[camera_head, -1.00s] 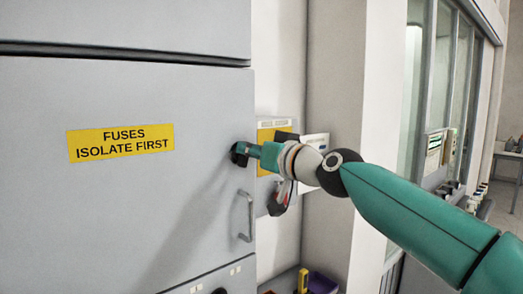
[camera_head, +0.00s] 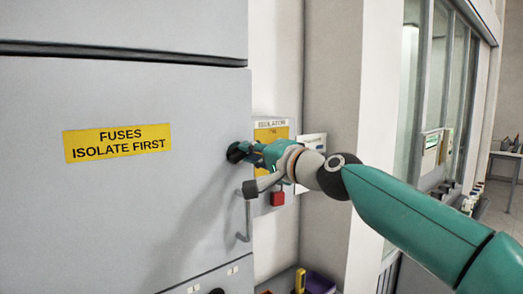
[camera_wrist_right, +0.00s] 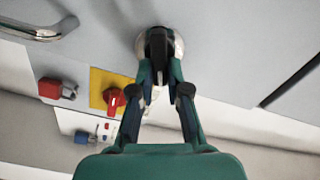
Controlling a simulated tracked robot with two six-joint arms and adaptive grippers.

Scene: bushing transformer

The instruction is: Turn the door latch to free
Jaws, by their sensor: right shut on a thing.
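The door latch (camera_head: 234,153) is a small black knob near the right edge of the grey cabinet door (camera_head: 130,205). In the right wrist view the latch (camera_wrist_right: 157,45) is a black bar on a round silver base, lined up with my fingers. My right gripper (camera_head: 245,152) reaches it from the right and partly hides it in the head view. In the wrist view the right gripper (camera_wrist_right: 159,78) has its fingertips closed on both sides of the bar's near end. My left gripper is not in view.
A metal pull handle (camera_head: 248,221) stands out below the latch. A yellow label reading "FUSES ISOLATE FIRST" (camera_head: 118,143) is on the door. Behind the gripper are a yellow isolator panel (camera_head: 271,129) and a red padlock (camera_head: 278,198). A red switch (camera_wrist_right: 114,99) shows in the wrist view.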

